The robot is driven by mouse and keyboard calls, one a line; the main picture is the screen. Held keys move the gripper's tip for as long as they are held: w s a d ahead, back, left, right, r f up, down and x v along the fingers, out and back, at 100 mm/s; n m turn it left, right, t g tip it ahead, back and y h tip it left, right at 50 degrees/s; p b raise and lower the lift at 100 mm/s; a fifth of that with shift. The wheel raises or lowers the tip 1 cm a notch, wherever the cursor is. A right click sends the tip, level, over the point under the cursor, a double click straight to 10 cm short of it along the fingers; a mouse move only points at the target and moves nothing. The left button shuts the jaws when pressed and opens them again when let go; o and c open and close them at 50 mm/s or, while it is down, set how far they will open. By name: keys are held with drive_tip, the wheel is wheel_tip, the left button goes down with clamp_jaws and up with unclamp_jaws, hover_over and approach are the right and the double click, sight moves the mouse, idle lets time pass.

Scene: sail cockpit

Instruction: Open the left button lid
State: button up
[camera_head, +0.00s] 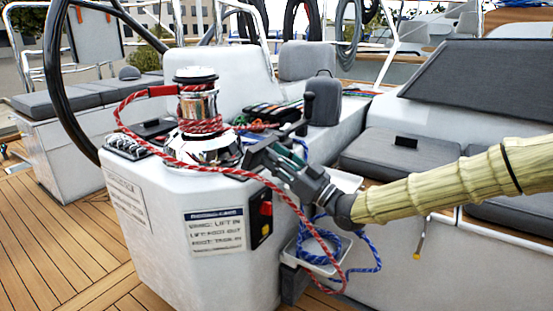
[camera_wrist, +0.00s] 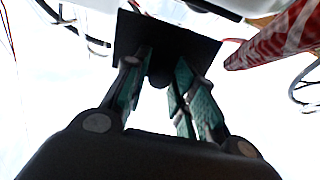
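My gripper (camera_head: 268,160) is beside the base of the chrome winch, above the right side of the white console (camera_head: 165,225). The wrist view shows its two green-padded fingers (camera_wrist: 160,75) apart, with a gap between them. A dark square plate (camera_wrist: 190,42) with a rounded knob at its lower edge lies at the fingertips; it may be a button lid, but I cannot tell which one. Contact with the fingers is unclear. In the head view, my gripper hides this part of the console.
The chrome winch (camera_head: 200,103) carries a red rope (camera_head: 212,171) that passes in front of my gripper. The rope also shows at the wrist view's right (camera_wrist: 280,38). A black lever (camera_head: 303,112) stands behind my gripper. A blue rope (camera_head: 318,245) hangs below.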

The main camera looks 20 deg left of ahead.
clamp_jaws()
drive_tip(key=shift+r, duration=0.1)
drive_tip(key=r+h+p, duration=0.1)
drive_tip(key=p, duration=0.4)
drive_tip(key=shift+a+r+g+h+p, duration=0.15)
drive_tip(key=shift+a+g+h+p, duration=0.2)
drive_tip(key=shift+a+g+h, duration=0.05)
drive_tip(key=shift+p, duration=0.3)
drive_tip(key=shift+h, duration=0.3)
